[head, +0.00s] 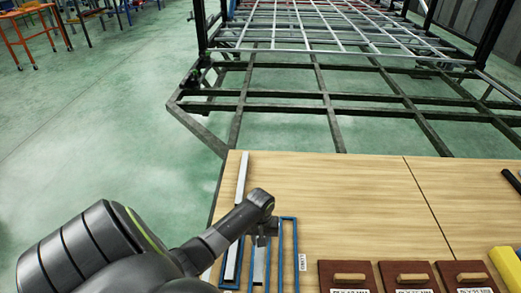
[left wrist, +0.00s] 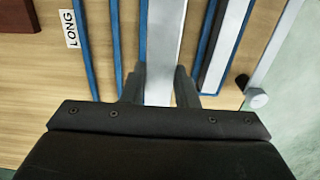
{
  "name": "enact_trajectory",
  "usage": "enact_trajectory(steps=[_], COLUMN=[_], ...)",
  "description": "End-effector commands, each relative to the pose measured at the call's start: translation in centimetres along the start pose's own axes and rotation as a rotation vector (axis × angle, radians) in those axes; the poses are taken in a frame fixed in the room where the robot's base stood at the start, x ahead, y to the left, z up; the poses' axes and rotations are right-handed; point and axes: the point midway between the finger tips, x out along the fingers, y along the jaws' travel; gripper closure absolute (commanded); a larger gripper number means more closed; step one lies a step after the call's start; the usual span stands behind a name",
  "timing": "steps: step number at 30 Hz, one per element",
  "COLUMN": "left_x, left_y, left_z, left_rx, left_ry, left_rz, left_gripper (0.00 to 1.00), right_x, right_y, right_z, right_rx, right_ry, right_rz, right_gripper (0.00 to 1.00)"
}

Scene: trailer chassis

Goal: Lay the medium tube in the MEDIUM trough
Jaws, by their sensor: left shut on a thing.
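My left gripper (head: 264,240) is shut on a white tube (head: 259,266), taken as the medium tube. In the left wrist view its two fingers (left wrist: 160,92) stand on either side of this tube (left wrist: 164,45). The tube runs parallel to the blue troughs and lies over or in the middle blue-edged trough (left wrist: 143,35). I cannot tell if it touches the bottom. Most of that trough is hidden by the tube and gripper, and I see no label on it. My right gripper is not in view.
Another white tube (left wrist: 222,45) lies in the neighbouring trough. The empty trough (head: 289,250) has a LONG label (left wrist: 69,29) beside it. A pale bar (head: 242,178) lies near the table's left edge. Brown blocks with wooden handles (head: 349,277) stand to the right.

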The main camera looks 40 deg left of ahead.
Motion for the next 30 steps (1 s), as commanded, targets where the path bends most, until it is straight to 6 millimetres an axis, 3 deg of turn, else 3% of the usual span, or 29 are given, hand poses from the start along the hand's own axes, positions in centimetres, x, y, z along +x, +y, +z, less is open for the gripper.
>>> enact_trajectory(steps=[3,11,16,30], left_x=[2.4,4.6,7.1,7.8], left_y=[0.1,0.1,0.1,0.1], left_z=[0.0,-0.1,0.0,-0.1], left_rx=[0.001,0.003,0.003,0.005], left_ry=[-0.001,0.001,-0.001,0.001], left_rz=[0.000,0.000,0.000,0.000], left_gripper=[1.00,1.00,1.00,1.00], right_x=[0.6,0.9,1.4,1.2], right_y=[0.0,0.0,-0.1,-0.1], right_z=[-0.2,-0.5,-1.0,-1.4], right_rx=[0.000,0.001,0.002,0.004], right_ry=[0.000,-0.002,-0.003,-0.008], right_rz=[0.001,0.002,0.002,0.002], right_gripper=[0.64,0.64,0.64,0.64])
